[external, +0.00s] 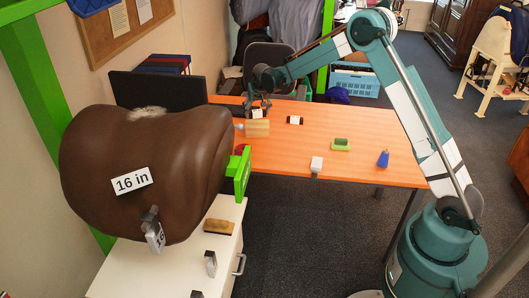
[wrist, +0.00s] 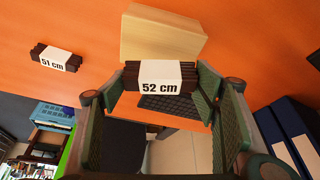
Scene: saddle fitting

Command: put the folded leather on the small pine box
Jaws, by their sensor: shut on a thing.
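My gripper (external: 260,104) is over the back left part of the orange table. It is shut on a dark brown folded leather with a white band (external: 257,113), which reads "52 cm" in the wrist view (wrist: 160,77). The small pine box (external: 258,128) is a pale wooden block just in front of the held leather in the external view. In the wrist view the pine box (wrist: 163,36) shows right beyond the leather, which overlaps its near edge in the picture. I cannot tell whether the leather touches the box or the table.
A second folded leather (external: 295,120), marked "51 cm" in the wrist view (wrist: 56,60), lies to the right. A green-topped brush (external: 341,144), a blue cone (external: 383,159) and a pale block (external: 316,165) stand farther right. A brown saddle (external: 150,165) rises at left.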

